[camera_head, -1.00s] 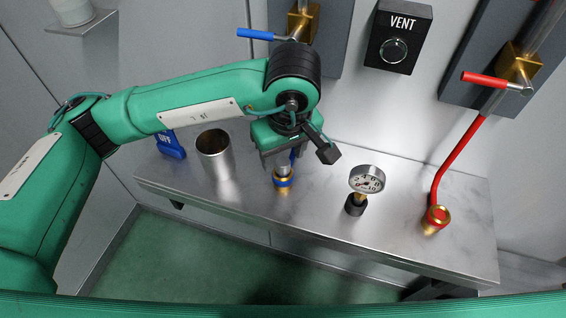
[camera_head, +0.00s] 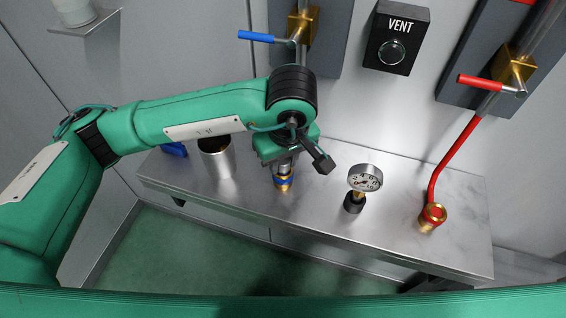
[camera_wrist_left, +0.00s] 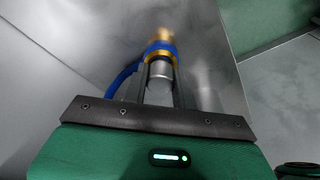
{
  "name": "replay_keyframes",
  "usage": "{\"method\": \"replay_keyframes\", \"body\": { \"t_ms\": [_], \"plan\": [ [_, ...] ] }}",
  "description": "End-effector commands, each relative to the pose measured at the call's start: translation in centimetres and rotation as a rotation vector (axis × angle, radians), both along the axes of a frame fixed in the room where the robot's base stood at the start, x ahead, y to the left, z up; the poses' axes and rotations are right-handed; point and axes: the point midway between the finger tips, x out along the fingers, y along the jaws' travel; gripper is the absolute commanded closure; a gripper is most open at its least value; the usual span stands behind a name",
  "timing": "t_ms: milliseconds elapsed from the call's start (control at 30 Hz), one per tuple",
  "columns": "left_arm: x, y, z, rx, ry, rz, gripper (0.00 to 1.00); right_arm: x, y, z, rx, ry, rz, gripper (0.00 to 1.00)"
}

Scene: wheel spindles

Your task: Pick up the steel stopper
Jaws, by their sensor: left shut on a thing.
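The steel stopper (camera_wrist_left: 159,72) is a short grey cylinder between the two fingers in the left wrist view. My left gripper (camera_head: 284,168) is shut on it, pointing down over the bench. A brass fitting with a blue ring (camera_head: 284,183) is directly below the stopper; it also shows beyond the fingertips in the left wrist view (camera_wrist_left: 160,49). I cannot tell whether stopper and fitting are still joined. My gripper and arm hide the stopper's upper part in the head view. My right gripper is not in view.
On the steel bench (camera_head: 400,225) stand an open steel cup (camera_head: 219,165), left of the gripper, and a pressure gauge (camera_head: 365,178), right of it. A red hose with a brass end (camera_head: 432,216) is farther right. A blue hose (camera_wrist_left: 122,78) runs close beside the fingers.

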Motion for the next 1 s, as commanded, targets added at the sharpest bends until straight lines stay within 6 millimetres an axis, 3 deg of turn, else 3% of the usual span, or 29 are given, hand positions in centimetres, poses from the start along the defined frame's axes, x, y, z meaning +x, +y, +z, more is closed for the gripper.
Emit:
{"method": "replay_keyframes", "body": {
  "t_ms": [267, 733, 1000],
  "plan": [
    [0.1, 0.0, 1.0, -0.001, -0.002, 0.001, 0.96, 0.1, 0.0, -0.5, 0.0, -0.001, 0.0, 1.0],
    [0.1, 0.0, 7.8, -0.001, -0.005, 0.0, 0.96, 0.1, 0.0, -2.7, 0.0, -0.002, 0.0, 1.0],
    [0.0, 0.0, 9.8, -0.001, -0.001, 0.001, 0.96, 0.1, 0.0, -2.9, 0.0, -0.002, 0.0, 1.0]
  ]
}}
